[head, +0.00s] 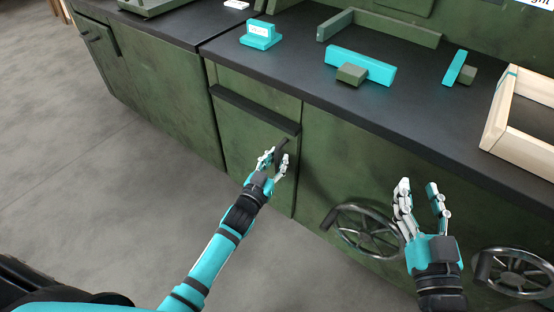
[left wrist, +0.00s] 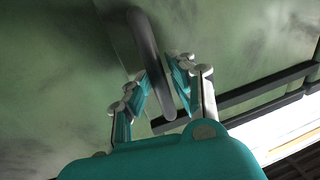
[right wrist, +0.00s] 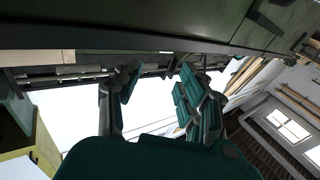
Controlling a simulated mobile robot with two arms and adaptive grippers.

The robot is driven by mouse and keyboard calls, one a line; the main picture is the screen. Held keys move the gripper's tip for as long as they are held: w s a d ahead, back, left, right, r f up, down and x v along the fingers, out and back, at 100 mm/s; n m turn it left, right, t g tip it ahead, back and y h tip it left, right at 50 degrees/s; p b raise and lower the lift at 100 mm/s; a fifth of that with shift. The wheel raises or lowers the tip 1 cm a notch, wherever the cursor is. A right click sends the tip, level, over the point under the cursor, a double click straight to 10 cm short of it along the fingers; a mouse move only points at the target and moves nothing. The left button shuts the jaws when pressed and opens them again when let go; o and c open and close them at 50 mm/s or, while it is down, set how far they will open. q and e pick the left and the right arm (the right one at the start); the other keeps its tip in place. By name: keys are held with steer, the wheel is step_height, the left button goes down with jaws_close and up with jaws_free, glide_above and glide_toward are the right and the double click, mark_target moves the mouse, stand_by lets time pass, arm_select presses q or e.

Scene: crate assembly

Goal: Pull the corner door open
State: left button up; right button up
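The green corner door (head: 245,155) is in the cabinet front below the dark worktop. It looks shut, flush with the panels beside it. Its dark curved handle (head: 283,146) stands near the door's right edge. In the left wrist view the handle (left wrist: 148,50) runs between the fingers of my left gripper (left wrist: 157,85). In the head view my left gripper (head: 272,163) is at the handle, fingers spread on either side; firm contact is not visible. My right gripper (head: 421,200) is open and empty, in front of the cabinet to the right.
Two dark spoked wheels (head: 368,232) (head: 518,272) stand out from the cabinet front near my right gripper. Teal and green blocks (head: 360,66) and a wooden frame (head: 522,150) are on the worktop (head: 420,110). The grey floor (head: 90,190) to the left is clear.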

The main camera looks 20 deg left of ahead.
arm_select(q)
jaws_close()
stand_by(0.3)
